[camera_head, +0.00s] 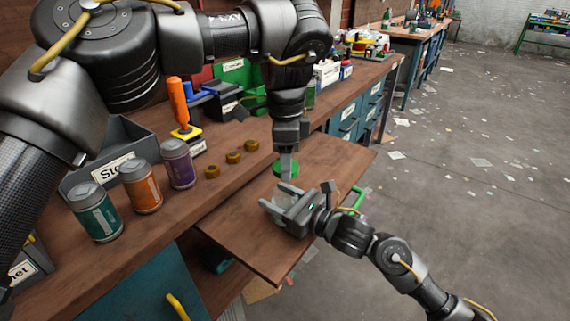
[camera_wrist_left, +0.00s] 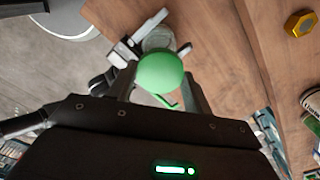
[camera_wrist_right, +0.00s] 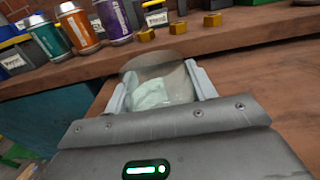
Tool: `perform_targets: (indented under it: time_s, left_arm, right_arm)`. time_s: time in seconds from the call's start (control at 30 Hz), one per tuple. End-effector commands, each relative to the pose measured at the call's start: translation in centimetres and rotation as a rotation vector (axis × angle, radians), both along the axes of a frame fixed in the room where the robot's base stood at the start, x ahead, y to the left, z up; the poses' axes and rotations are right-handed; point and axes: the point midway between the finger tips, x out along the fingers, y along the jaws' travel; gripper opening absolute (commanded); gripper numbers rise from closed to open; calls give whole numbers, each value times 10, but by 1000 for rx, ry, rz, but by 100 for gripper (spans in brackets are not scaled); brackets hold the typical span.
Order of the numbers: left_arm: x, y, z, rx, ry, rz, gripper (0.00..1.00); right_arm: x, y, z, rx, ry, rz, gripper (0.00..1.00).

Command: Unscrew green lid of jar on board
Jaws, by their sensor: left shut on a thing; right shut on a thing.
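The green lid (camera_head: 288,169) is between the fingers of my left gripper (camera_head: 286,164), which is shut on it. It also shows as a round green disc in the left wrist view (camera_wrist_left: 160,71). The clear jar (camera_wrist_right: 163,85), with pale contents, is between the fingers of my right gripper (camera_wrist_right: 160,90), which is shut on it. The jar's top shows no lid in the right wrist view. In the head view my right gripper (camera_head: 283,203) is low over the wooden board (camera_head: 235,228). The lid is above the jar, apart from it.
Teal (camera_head: 95,212), orange (camera_head: 140,187) and purple (camera_head: 178,163) cans stand on the bench at left, with several brass nuts (camera_head: 233,157) beside them. A grey bin (camera_head: 118,150) and an orange-handled screwdriver (camera_head: 180,103) are behind. The board's front left is clear.

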Motion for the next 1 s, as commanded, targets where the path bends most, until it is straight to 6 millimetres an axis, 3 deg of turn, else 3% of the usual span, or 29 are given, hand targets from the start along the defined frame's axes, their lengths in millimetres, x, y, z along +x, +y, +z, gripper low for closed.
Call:
perform_targets:
  time_s: [0.07, 0.1, 0.3, 0.67, 1.0]
  left_arm:
    - [0, 0, 0, 0, 0, 0, 23]
    - [0, 0, 0, 0, 0, 0, 23]
    - [0, 0, 0, 0, 0, 0, 23]
    - [0, 0, 0, 0, 0, 0, 23]
    - [0, 0, -1, 0, 0, 0, 23]
  right_arm:
    - [0, 0, 0, -1, 1, 0, 0]
    - [0, 0, 0, -1, 1, 0, 57]
    - [0, 0, 0, 0, 0, 0, 81]
    - [-4, -6, -1, -1, 0, -1, 81]
    - [-42, -60, -2, -4, 1, -2, 81]
